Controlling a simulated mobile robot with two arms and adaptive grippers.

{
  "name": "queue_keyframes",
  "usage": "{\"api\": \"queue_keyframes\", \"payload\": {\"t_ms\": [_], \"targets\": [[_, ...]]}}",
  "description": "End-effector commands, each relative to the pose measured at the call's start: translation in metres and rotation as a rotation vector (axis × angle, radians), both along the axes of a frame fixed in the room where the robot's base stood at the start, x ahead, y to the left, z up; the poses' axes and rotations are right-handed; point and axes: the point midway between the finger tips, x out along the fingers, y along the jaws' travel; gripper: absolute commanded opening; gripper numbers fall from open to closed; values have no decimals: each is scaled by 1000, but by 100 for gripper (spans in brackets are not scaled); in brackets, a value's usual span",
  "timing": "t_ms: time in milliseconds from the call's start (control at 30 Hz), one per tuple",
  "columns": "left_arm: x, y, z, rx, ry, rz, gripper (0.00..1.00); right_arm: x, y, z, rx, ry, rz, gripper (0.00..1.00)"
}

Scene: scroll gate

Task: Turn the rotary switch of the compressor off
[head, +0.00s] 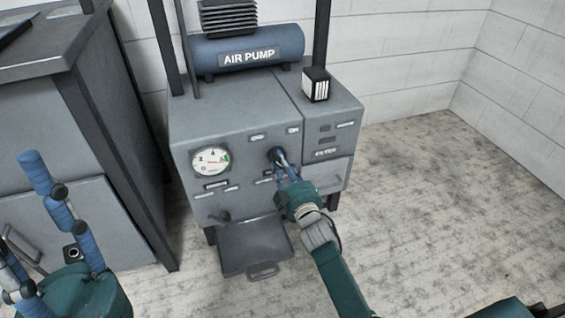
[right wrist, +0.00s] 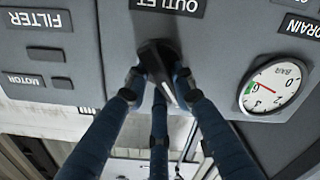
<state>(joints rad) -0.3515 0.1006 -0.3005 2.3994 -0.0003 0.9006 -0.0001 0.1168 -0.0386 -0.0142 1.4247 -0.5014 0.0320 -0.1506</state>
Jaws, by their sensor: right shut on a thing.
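The compressor (head: 235,125) is a grey cabinet with a blue "AIR PUMP" tank on top. Its rotary switch (head: 274,153) is a dark knob on the front, below two small labels, the right one reading "ON". The switch also shows in the right wrist view (right wrist: 157,58). My right gripper (head: 281,161) is shut on the switch, its blue fingers around the knob and partly hiding it. Which label the knob points to, I cannot tell. My left gripper (head: 25,212) is at the lower left, fingers spread and empty, away from the compressor.
A round gauge (head: 211,162) sits left of the switch. A tray (head: 254,248) with a handle juts out below. A small dark box with white stripes (head: 316,84) stands on the cabinet top. A grey workbench (head: 55,60) is at the left; floor at right is clear.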

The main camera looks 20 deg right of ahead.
Motion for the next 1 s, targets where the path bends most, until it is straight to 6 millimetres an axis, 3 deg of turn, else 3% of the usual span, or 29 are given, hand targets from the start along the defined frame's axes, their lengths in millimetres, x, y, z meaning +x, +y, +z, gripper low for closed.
{"api": "queue_keyframes", "payload": {"t_ms": [433,467,533,867,1000], "targets": [[0,0,0,0,1,-1,40,0,1,0,-13,-1,1,0],[0,0,0,0,1,-1,40,0,1,0,-13,-1,1,28],[0,0,0,0,0,-1,40,0,1,0,-13,-1,1,42],[-1,1,2,-3,-6,2,40,-2,0,0,-11,0,0,44],[0,1,2,-2,-5,2,40,-15,0,-1,-11,1,0,44]]}}
